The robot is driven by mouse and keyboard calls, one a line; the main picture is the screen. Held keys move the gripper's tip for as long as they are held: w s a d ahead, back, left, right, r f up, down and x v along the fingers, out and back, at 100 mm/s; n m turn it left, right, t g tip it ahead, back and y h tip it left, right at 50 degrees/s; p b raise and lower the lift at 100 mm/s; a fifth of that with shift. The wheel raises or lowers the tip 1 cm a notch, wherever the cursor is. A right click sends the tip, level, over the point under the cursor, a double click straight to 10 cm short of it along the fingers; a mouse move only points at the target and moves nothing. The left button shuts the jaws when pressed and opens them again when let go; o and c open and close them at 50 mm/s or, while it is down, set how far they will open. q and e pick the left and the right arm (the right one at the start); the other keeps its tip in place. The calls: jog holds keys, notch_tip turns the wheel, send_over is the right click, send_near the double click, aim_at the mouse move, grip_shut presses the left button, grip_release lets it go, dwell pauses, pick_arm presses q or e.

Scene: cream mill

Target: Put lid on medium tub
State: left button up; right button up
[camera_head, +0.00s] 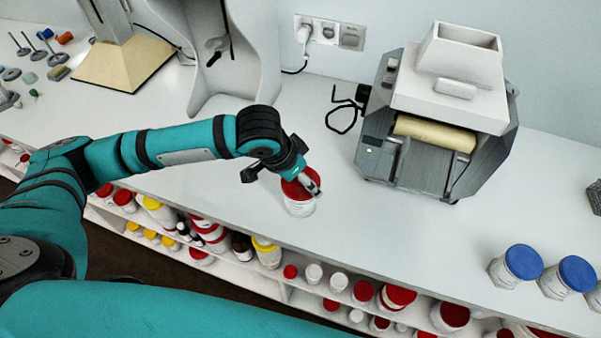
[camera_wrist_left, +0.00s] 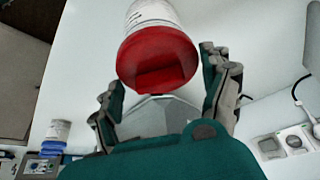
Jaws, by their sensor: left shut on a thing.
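A white tub (camera_head: 299,208) stands upright near the front edge of the white counter, below my left gripper (camera_head: 304,180). A red lid (camera_head: 293,190) sits at the top of the tub, between the fingers. In the left wrist view the red lid (camera_wrist_left: 157,58) covers the end of the white tub (camera_wrist_left: 150,13), with a finger on either side. My left gripper is shut on the red lid. Whether the lid is fully seated cannot be told. My right gripper is not in view.
A grey and white roller machine (camera_head: 440,110) stands behind to the right. Shelves (camera_head: 270,285) below the counter hold several jars. Counter between the tub and the blue-lidded tubs is clear.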

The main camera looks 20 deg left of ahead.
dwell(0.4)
pick_arm(q)
jog(key=o, duration=0.7)
notch_tip(320, 180, up, 4)
jog(key=p, duration=0.6)
jog(key=shift+r, duration=0.25)
